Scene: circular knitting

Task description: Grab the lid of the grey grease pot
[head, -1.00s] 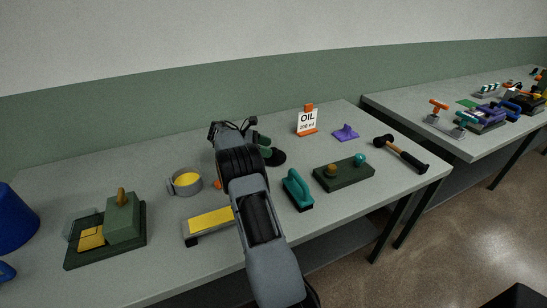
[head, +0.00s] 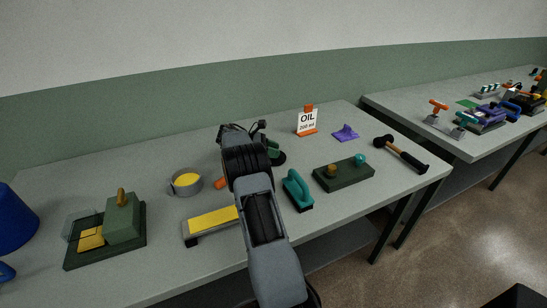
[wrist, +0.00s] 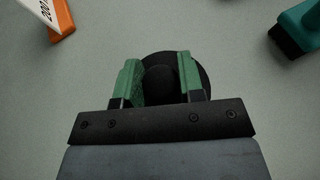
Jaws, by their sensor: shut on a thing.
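The grey grease pot (head: 172,190) stands open on the table left of my arm, with yellow grease showing inside. A dark round lid with a knob (wrist: 199,62) is in the middle of the wrist view. My gripper (wrist: 160,82) has its green fingers on either side of the knob and is shut on it. In the head view the lid (head: 281,158) shows only in part behind my gripper (head: 272,150). I cannot tell whether the lid still touches the table.
A teal-handled brush (head: 297,190), a green block with knobs (head: 343,174) and a hammer (head: 402,153) lie right. A yellow-topped block (head: 212,222) is in front.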

